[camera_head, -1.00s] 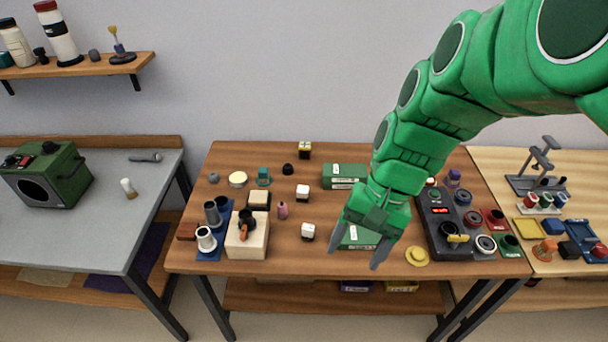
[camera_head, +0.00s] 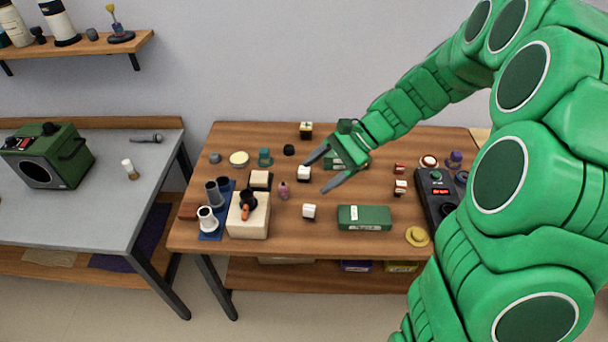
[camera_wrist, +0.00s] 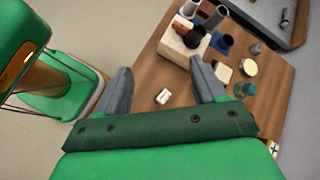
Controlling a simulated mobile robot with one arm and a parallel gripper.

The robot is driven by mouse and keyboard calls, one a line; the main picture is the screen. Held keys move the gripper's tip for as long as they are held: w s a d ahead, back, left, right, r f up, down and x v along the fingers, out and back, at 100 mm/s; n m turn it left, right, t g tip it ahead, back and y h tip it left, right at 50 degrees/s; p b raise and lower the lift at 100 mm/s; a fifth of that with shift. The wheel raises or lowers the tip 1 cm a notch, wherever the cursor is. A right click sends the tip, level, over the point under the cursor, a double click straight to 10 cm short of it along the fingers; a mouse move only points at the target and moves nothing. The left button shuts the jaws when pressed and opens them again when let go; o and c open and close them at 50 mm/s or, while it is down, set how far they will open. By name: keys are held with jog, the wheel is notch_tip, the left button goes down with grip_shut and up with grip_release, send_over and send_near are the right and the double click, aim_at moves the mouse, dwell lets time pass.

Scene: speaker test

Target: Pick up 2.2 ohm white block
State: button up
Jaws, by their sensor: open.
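Two small white blocks lie on the middle of the wooden table in the head view. I cannot read a 2.2 ohm marking on either. My gripper (camera_head: 317,175) is open and empty, above the table, with its fingers pointing left. In the wrist view a white block (camera_wrist: 163,97) shows between the spread fingers of my gripper (camera_wrist: 161,67), apart from them and lower down. It looks like the front one.
A green box (camera_head: 364,218) lies right of the front block, and another is partly behind my gripper. A beige box (camera_head: 249,222) with a black knob is further left. My arm hides much of the right side.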

jog(key=w+d+f+m+t+y, duration=0.1)
jog(key=w+f+m+t+y, duration=0.2)
jog(key=w+f, duration=0.55)
jog(key=m+t+y, duration=0.1)
jog(key=m+t, duration=0.1)
jog(key=m, duration=0.5)
send_near(304, 172)
jog(key=shift+w+d+f+x, duration=0.1)
jog(key=shift+w+f+x, duration=0.1)
jog(key=shift+x, duration=1.6)
jog(key=shift+w+d+f+x, duration=0.1)
jog(key=shift+w+x, duration=0.05)
jog(key=shift+x, duration=1.6)
jog(key=shift+w+d+f+x, duration=0.1)
jog(key=shift+w+f+x, duration=0.1)
jog(key=shift+x, duration=1.6)
jog(key=shift+c, duration=0.4)
jog(key=c, duration=1)
